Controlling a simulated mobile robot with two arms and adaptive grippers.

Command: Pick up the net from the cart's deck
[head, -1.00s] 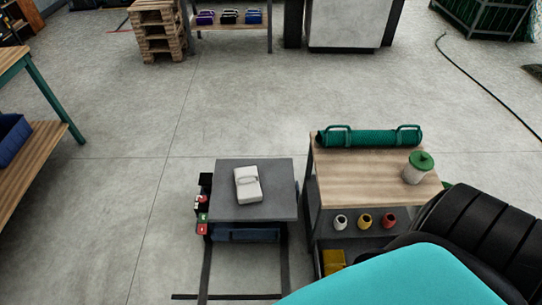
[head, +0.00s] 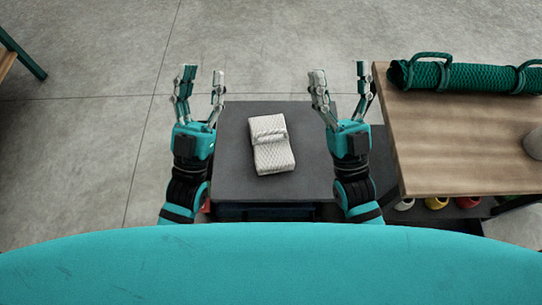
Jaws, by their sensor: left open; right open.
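The net is a white, folded, mesh-textured bundle (head: 273,158) with a band or flap across its upper part. It lies on the dark grey deck of the cart (head: 235,180), near the middle. My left gripper (head: 202,82) is open and empty, to the left of the net around the deck's left edge. My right gripper (head: 340,82) is open and empty, to the right of the net around the deck's right edge. Both grippers point away from me with their fingertips beyond the net. Neither touches it. My arms hide parts of the deck's side edges.
A wooden-topped table (head: 450,150) stands close to the right of the cart. A green rolled net with handles (head: 470,78) lies along its far edge. A pale container (head: 535,143) is partly cut off. Coloured spools (head: 437,202) sit below.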

